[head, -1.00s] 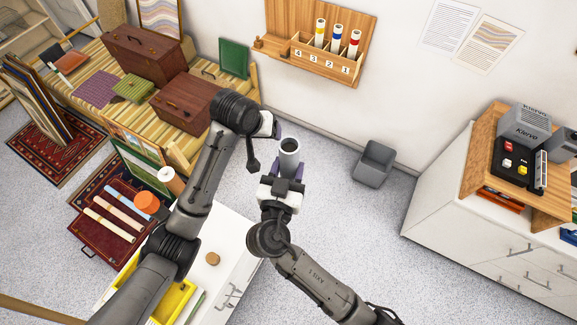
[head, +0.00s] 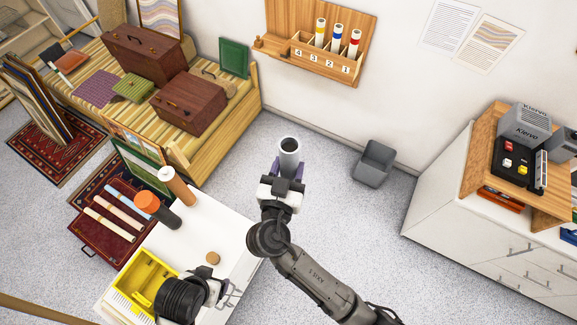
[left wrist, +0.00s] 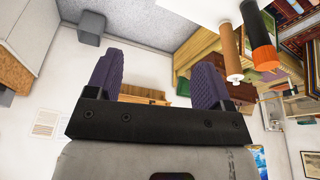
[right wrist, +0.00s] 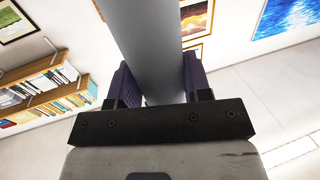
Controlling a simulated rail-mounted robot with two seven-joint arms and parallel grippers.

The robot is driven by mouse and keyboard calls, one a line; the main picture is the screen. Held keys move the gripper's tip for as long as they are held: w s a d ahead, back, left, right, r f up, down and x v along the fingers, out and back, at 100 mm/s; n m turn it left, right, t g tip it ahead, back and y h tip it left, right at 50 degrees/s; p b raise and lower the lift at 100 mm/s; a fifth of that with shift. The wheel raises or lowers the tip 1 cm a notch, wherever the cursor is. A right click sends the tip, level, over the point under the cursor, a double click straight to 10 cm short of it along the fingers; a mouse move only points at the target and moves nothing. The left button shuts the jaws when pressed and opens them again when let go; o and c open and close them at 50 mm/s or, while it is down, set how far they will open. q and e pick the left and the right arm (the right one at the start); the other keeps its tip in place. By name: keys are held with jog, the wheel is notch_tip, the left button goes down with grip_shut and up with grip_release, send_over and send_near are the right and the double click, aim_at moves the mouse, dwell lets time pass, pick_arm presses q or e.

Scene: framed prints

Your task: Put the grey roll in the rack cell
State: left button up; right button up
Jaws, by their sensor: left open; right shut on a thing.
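The grey roll (head: 289,150) stands roughly upright, its hollow end up, in my right gripper (head: 285,178), which is shut on it. It fills the middle of the right wrist view (right wrist: 145,40) between the purple fingers (right wrist: 158,85). The wooden rack (head: 327,65) hangs on the back wall, beyond and above the roll, with cells labelled 4, 3, 2, 1. White rolls with yellow, blue and red bands stand in its right cells; the cell at label 4 looks empty. My left gripper (left wrist: 157,80) is open and empty, low over the white cabinet in the head view.
The white cabinet (head: 222,238) holds a brown tube (head: 180,188), a dark tube with orange cap (head: 160,212) and a yellow crate (head: 138,278). A grey bin (head: 374,163) stands by the wall. A bench with cases is left; a drawer unit (head: 480,220) is right. Floor before the rack is clear.

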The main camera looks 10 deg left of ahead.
pick_arm(q)
jog(key=shift+s+a+r+m, duration=0.15)
jog(key=shift+s+r, duration=0.2)
jog(key=shift+s, duration=0.25)
jog(key=shift+s+r+m, duration=0.15)
jog(key=shift+s+r, duration=0.2)
jog(key=shift+s, duration=0.25)
